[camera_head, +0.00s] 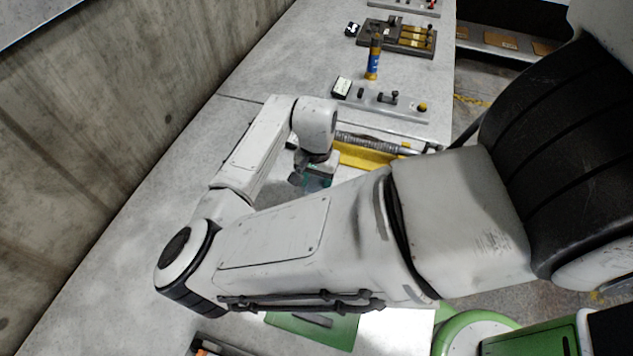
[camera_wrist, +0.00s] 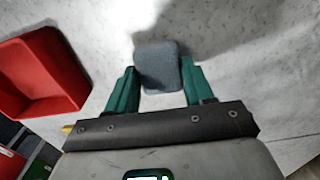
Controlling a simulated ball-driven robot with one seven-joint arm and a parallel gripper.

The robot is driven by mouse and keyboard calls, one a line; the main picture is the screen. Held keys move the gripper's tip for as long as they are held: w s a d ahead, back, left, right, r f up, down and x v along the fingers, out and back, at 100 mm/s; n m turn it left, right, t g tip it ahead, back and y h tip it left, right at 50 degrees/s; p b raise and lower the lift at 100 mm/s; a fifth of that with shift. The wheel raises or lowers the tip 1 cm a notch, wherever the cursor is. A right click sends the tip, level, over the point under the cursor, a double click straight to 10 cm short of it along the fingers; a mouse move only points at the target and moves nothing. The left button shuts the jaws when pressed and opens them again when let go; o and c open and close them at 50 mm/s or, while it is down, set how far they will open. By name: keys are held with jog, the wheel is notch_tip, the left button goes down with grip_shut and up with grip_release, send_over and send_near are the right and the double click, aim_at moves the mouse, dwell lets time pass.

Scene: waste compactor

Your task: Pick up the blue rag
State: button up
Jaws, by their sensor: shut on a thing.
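The blue rag (camera_wrist: 158,66) is a small grey-blue rounded square in the wrist view. It sits between the two green fingers of my gripper (camera_wrist: 159,74), which is shut on it, one finger at each side. The pale surface shows behind the rag; I cannot tell whether the rag touches it. In the head view my gripper (camera_head: 316,178) is over the bench, partly hidden behind my arm. The rag cannot be clearly made out there.
A red open bin (camera_wrist: 42,75) is at the left in the wrist view. On the grey bench (camera_head: 270,65) are a blue and yellow can (camera_head: 374,58), a control panel (camera_head: 400,36) and a yellow piece (camera_head: 362,156) beside my gripper. A concrete wall (camera_head: 120,95) runs along the left.

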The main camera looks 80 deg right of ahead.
jog(key=shift+r, duration=0.45)
jog(key=s+r+b, duration=0.2)
jog(key=s+r, duration=0.9)
jog(key=s, duration=0.3)
jog(key=shift+d+r, duration=0.25)
jog(key=shift+d, duration=0.1)
jog(key=o, duration=0.5)
jog(key=c, duration=0.4)
